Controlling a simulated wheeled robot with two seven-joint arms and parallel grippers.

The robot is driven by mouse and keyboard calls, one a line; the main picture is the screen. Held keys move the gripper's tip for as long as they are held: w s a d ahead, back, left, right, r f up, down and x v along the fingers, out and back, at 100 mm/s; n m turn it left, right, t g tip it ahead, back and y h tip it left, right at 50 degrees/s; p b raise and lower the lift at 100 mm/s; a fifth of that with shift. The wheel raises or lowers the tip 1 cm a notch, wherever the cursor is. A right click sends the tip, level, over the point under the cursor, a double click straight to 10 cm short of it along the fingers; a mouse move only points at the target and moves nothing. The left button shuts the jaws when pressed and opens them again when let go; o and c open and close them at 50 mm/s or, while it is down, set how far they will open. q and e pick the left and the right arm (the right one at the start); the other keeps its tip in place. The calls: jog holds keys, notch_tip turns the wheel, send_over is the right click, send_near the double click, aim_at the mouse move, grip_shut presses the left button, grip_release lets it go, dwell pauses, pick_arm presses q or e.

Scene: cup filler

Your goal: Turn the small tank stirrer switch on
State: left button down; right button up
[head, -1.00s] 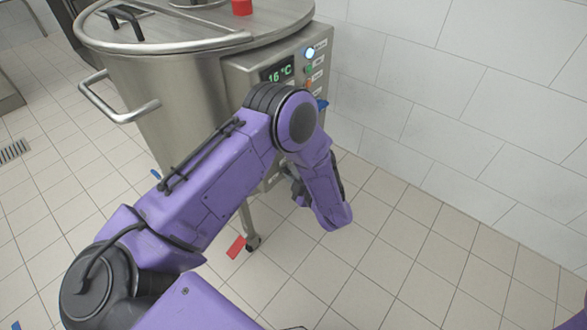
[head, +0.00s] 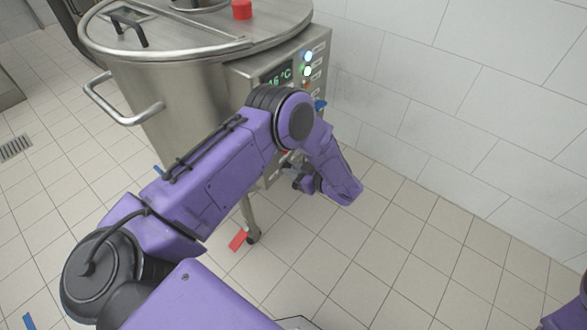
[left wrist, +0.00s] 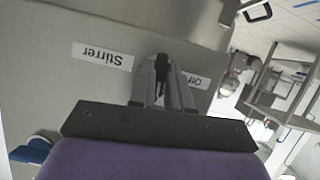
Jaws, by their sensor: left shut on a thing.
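The small tank (head: 185,90) is a steel vessel with a control panel (head: 297,75) on its right side. My left gripper (head: 290,172) is low at the panel, partly hidden by my own arm. A second label (left wrist: 196,80) is partly covered by the fingers.
A tiled wall (head: 470,100) stands close to the right of the tank. A blue handle (head: 320,105) juts from the panel's right side. A red tag (head: 237,240) is by the tank leg.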

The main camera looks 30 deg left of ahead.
pick_arm(q)
jog(key=shift+w+m+g, duration=0.1)
jog(key=shift+m+g, duration=0.2)
jog(key=shift+m, duration=0.1)
dwell(0.3)
jog(key=c, duration=1.2)
grip_release()
jog(key=shift+o, duration=0.2)
jog(key=v, duration=1)
jog(key=shift+d, duration=0.3)
